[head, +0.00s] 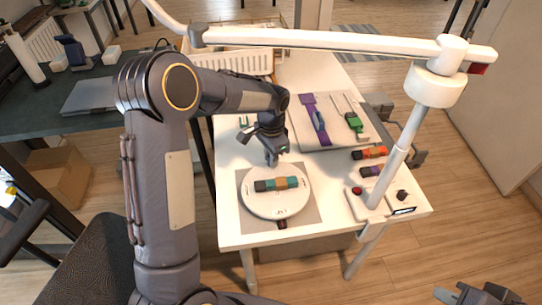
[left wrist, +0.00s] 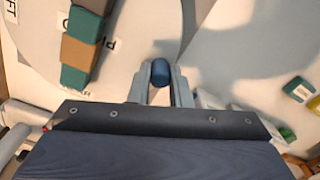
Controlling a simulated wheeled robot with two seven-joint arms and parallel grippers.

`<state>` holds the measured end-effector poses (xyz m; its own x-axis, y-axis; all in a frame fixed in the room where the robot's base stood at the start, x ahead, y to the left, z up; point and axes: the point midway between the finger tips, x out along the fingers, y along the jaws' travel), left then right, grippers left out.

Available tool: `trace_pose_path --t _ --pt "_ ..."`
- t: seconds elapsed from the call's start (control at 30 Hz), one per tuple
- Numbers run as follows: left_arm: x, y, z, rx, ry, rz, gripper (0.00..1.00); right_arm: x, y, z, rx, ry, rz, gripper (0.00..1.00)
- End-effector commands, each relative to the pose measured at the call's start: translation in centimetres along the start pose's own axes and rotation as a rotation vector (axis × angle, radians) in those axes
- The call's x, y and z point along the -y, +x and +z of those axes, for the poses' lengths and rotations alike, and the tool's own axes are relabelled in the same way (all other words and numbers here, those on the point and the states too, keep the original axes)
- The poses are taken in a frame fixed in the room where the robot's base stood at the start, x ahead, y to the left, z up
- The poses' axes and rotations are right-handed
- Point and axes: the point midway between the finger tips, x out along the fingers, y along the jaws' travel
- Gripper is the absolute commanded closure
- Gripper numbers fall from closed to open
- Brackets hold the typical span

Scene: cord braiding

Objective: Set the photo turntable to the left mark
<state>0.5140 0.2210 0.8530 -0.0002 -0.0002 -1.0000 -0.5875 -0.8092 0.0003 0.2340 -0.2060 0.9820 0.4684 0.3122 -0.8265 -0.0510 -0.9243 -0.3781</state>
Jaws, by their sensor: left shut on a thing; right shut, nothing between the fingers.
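The photo turntable (head: 276,206) is a white round disc on a grey mat (head: 309,218) near the table's left side. A banded dark, teal and orange block (head: 277,184) lies across it. It also shows at the upper left of the left wrist view (left wrist: 85,45). My left gripper (head: 272,161) is at the disc's far edge, pointing down. In the left wrist view its fingers are shut on a small blue round peg (left wrist: 160,72). Black letters ending in "FT" (left wrist: 12,10) are partly visible there. My right gripper (head: 480,296) is shut and empty at the lower right, away from the table.
A white lamp arm (head: 340,40) reaches over the table from a post (head: 396,165) at the right. A grey tray (head: 315,143) with purple and green tools lies behind the turntable. More banded blocks (head: 370,153) lie at right. A white basket (head: 235,62) stands at the back.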

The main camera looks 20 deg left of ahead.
Motion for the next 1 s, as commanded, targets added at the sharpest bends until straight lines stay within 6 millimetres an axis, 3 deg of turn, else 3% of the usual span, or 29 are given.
trace_pose_path --t 0.03,0.07,0.2,0.57,1.0 --pt "0.0 0.0 0.0 0.0 0.0 0.0 1.0 0.0 0.0 0.0 0.0 0.0 0.0 1.0" --pt "0.0 0.0 0.0 -0.001 0.0 0.0 0.8 0.0 0.0 0.0 0.0 0.0 0.0 1.0" --pt "0.0 0.0 0.0 0.0 0.0 0.0 0.62 0.0 0.0 0.0 0.0 0.0 0.0 1.0" --pt "0.0 -0.6 -0.1 -0.002 -0.001 -0.001 0.61 0.0 0.0 0.0 0.0 0.0 0.0 1.0" --pt "0.0 -7.1 -0.1 -0.003 0.0 -0.001 0.61 0.0 0.0 0.0 0.0 0.0 0.0 1.0"
